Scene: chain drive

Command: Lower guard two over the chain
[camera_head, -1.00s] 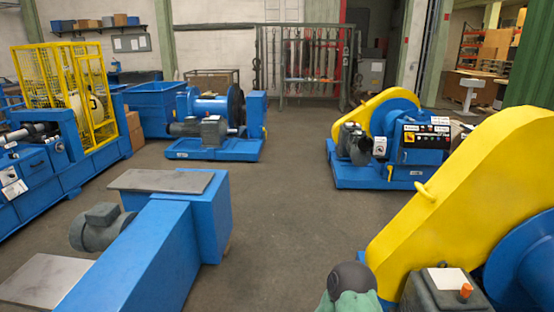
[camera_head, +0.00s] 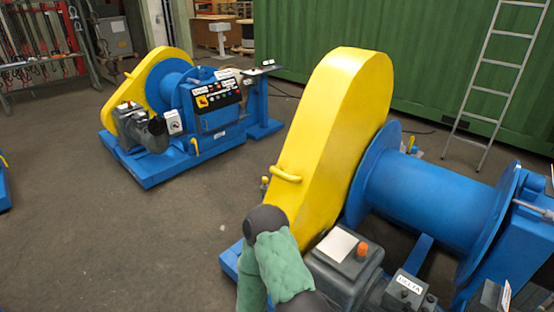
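A large yellow guard (camera_head: 325,130) stands upright on the near blue winch machine at the right. It has a yellow handle (camera_head: 285,174) low on its left edge. A second, smaller yellow guard (camera_head: 140,88) is on the blue machine farther back at the left. I cannot tell which is guard two. No chain shows. A green padded sleeve with a dark rounded end (camera_head: 278,262) stands in front of the near guard's lower edge; I cannot tell whether it touches the guard. Neither gripper can be made out.
A blue drum (camera_head: 425,200) and a grey box with an orange button (camera_head: 345,258) adjoin the near guard. The far machine carries a control panel (camera_head: 217,93). A ladder (camera_head: 495,80) leans on a green container (camera_head: 430,60). Open floor (camera_head: 110,240) lies at left.

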